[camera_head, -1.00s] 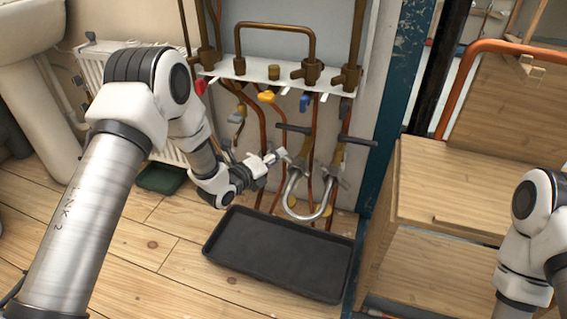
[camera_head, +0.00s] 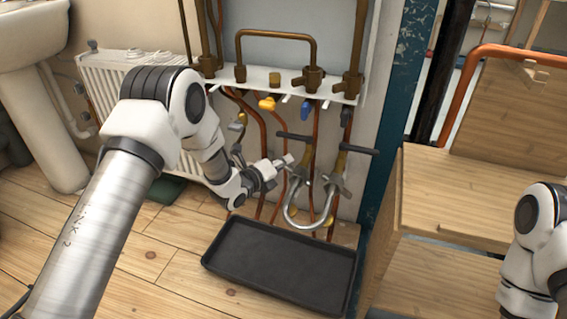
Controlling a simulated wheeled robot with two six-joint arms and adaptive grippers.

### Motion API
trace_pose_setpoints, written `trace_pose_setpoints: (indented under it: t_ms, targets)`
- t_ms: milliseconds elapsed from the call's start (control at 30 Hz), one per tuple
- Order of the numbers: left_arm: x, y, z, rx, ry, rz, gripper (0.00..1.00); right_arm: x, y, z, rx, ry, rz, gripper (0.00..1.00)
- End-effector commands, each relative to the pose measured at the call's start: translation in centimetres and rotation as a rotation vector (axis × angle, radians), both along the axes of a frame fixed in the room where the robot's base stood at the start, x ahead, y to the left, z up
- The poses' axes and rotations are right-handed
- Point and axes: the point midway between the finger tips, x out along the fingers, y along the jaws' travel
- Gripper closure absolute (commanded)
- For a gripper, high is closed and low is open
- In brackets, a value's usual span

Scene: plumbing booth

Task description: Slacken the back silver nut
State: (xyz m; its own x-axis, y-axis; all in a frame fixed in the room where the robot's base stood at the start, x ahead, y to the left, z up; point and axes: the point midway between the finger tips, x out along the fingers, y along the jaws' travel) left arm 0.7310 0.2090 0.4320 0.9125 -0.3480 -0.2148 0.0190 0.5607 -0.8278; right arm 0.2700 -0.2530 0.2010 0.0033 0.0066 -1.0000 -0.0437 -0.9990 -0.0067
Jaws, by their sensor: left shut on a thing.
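A silver U-shaped pipe (camera_head: 309,222) hangs below the wall pipework, its two ends turned up. The back silver nut (camera_head: 303,172) is at the upper end of its left leg, small and partly hidden by my gripper. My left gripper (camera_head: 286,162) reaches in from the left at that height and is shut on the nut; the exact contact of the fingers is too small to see. The other silver nut (camera_head: 338,184) is at the right leg, clear of the gripper. My right arm shows at the right edge, but its gripper is out of view.
A black tray (camera_head: 222,262) lies on the wooden floor under the U-pipe. Copper pipes, a yellow valve (camera_head: 267,103) and a blue valve (camera_head: 307,110) are above. A white radiator (camera_head: 112,82) stands behind my left arm. A wooden cabinet (camera_head: 455,195) is at the right.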

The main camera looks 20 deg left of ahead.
Motion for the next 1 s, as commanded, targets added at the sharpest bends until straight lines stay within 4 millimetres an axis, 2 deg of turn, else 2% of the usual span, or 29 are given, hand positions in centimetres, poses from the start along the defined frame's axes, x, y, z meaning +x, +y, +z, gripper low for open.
trace_pose_setpoints:
  t_ms: [367, 1000]
  targets:
    - [0.0, 0.5, -1.0, -0.176, 0.006, 0.0, 1.0, 0.0, 0.0, 0.0, 0.0, 0.0, 0.0, 0.6]
    - [0.0, 0.9, -4.4, -0.768, 0.027, -0.002, 1.0, 0.0, 0.0, -1.0, 0.0, -0.001, -0.002, 0.6]
